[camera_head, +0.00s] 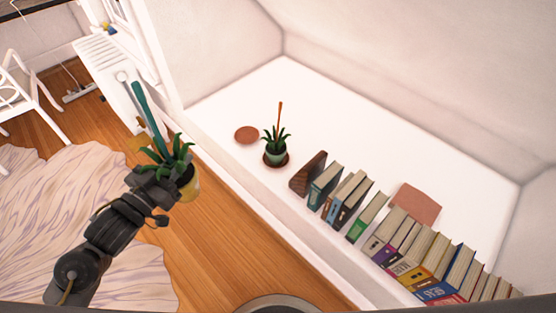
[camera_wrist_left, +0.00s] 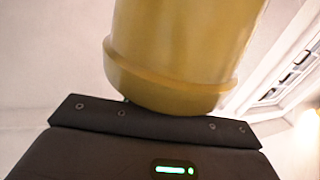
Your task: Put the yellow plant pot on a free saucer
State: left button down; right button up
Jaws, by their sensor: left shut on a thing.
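The yellow plant pot (camera_head: 190,189) holds a leafy green plant with a teal stake. My left gripper (camera_head: 168,178) is shut on it and holds it up over the wooden floor, left of the white ledge. The arm hides part of the pot. In the left wrist view the yellow pot (camera_wrist_left: 180,55) fills the top middle, close against the gripper. A round terracotta saucer (camera_head: 246,135) lies empty on the ledge. A second saucer (camera_head: 288,164) bears a green pot (camera_head: 276,155) with a plant and an orange stake. My right gripper is not in view.
A wooden bookend (camera_head: 309,172) and a row of books (camera_head: 400,239) line the ledge's front edge, right of the green pot. A flat reddish square thing (camera_head: 415,204) lies behind the books. The white ledge (camera_head: 330,115) is bare at the back. A white chair (camera_head: 28,98) stands far left.

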pick_arm(q)
jog(key=shift+r, duration=0.1)
dwell(0.5)
jog(key=w+r+n+y, duration=0.1)
jog(key=y, duration=0.1)
jog(key=w+r+n+t+y, duration=0.1)
jog(key=n+y, duration=0.1)
jog(key=shift+d+r+t, duration=0.1)
jog(key=shift+t, duration=0.2)
jog(key=y, duration=0.1)
jog(key=n, duration=0.1)
jog(key=y, duration=0.1)
jog(key=shift+w+r+n+y, duration=0.25)
jog(key=shift+n+y, duration=0.05)
jog(key=shift+w+n+t+y, duration=0.15)
jog(key=shift+n+t+y, duration=0.15)
jog(key=shift+n+y, duration=0.55)
jog(key=shift+a+m+y, duration=0.2)
jog(key=shift+m+y, duration=0.05)
